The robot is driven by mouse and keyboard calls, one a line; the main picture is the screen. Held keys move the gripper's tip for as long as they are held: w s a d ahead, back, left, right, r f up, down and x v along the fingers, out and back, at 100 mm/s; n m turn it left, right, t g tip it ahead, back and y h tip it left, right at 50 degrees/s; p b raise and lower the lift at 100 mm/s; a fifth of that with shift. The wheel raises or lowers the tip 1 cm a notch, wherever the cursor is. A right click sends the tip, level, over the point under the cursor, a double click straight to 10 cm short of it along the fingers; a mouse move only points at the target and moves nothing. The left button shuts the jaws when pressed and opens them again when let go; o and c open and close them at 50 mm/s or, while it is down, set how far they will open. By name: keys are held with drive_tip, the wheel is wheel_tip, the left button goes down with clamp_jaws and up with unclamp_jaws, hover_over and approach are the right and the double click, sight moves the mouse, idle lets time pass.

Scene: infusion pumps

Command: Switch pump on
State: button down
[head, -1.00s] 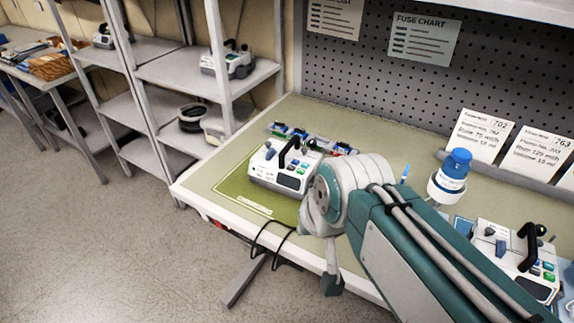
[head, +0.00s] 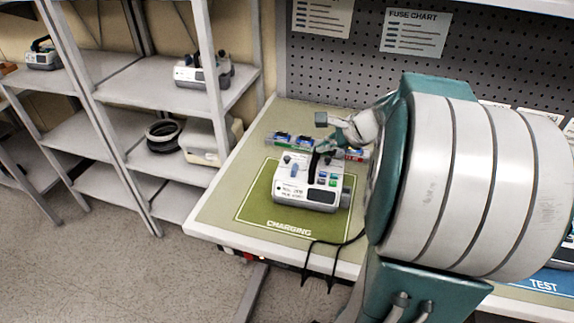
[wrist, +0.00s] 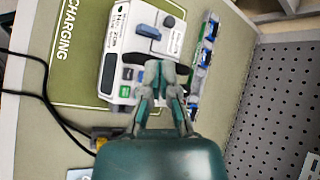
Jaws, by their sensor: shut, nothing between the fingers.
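The white and grey pump (head: 290,197) stands on the green charging mat (head: 255,215), with a dark display, coloured buttons and a black handle. In the wrist view the pump (wrist: 119,50) shows a blue lever (wrist: 148,31), a dark knob and a green button (wrist: 125,91). My gripper (wrist: 158,70) is shut and empty. Its fingertips overlap the pump's button side in the wrist view, and I cannot tell if they touch it. In the head view my arm reaches over the bench from the right, and the gripper appears at the pump's back edge.
A rack of small coloured parts (head: 293,141) lies behind the pump. A black cable (head: 322,245) hangs over the bench's front edge. Shelves (head: 125,85) with another pump (head: 203,72) stand at the left. A pegboard (head: 340,65) closes the back.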

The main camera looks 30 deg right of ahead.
hover_over(324, 181)
drive_tip(key=f, duration=0.2)
drive_tip(key=a+f, duration=0.1)
drive_tip(key=f, duration=0.1)
drive_tip(key=shift+f, duration=0.25)
drive_tip(key=f, duration=0.1)
drive_tip(key=d+f, duration=0.1)
drive_tip(key=f, duration=0.2)
drive_tip(key=shift+w+d+f, duration=0.1)
drive_tip(key=shift+d+f, duration=0.05)
drive_tip(key=shift+d, duration=0.1)
drive_tip(key=shift+a+f, duration=0.1)
drive_tip(key=shift+a, duration=0.35)
drive_tip(key=shift+d, duration=0.3)
drive_tip(key=shift+a, duration=0.15)
drive_tip(key=shift+f, duration=0.1)
idle(0.3)
drive_tip(key=shift+f, duration=0.25)
